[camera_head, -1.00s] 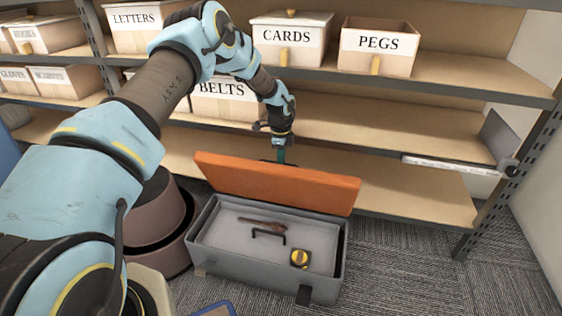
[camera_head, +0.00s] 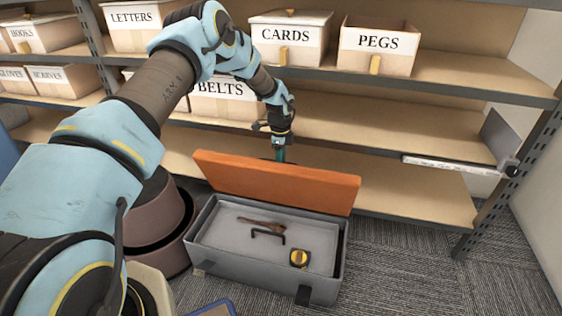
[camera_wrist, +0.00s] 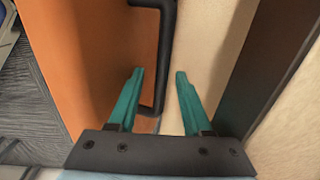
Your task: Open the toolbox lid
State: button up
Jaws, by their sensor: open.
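The toolbox (camera_head: 215,262) stands on the carpet, a grey box with its orange lid (camera_head: 270,184) swung up and leaning back toward the shelf. Inside lie a yellow and black tape measure (camera_head: 299,258), a brown tool (camera_head: 262,223) and a black handle-shaped piece (camera_head: 268,235). My gripper (camera_head: 281,155) is behind the lid's upper edge, its fingertips partly hidden by the lid. In the wrist view, my gripper's teal fingers (camera_wrist: 160,88) are apart, with the black lid handle (camera_wrist: 161,95) on the orange lid (camera_wrist: 95,70) close by and partly between them.
A shelf rack with wooden boards (camera_head: 400,185) stands behind the toolbox, carrying labelled boxes such as PEGS (camera_head: 377,45) and CARDS (camera_head: 288,38). A round brown container (camera_head: 150,235) is close on the toolbox's left. Carpet (camera_head: 400,275) is clear to the right.

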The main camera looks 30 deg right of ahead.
notch_tip(320, 180, up, 8)
jog(key=shift+s+a+f+p, duration=0.15)
jog(key=shift+f+p, duration=0.1)
jog(key=shift+p, duration=0.45)
jog(key=shift+a, duration=0.1)
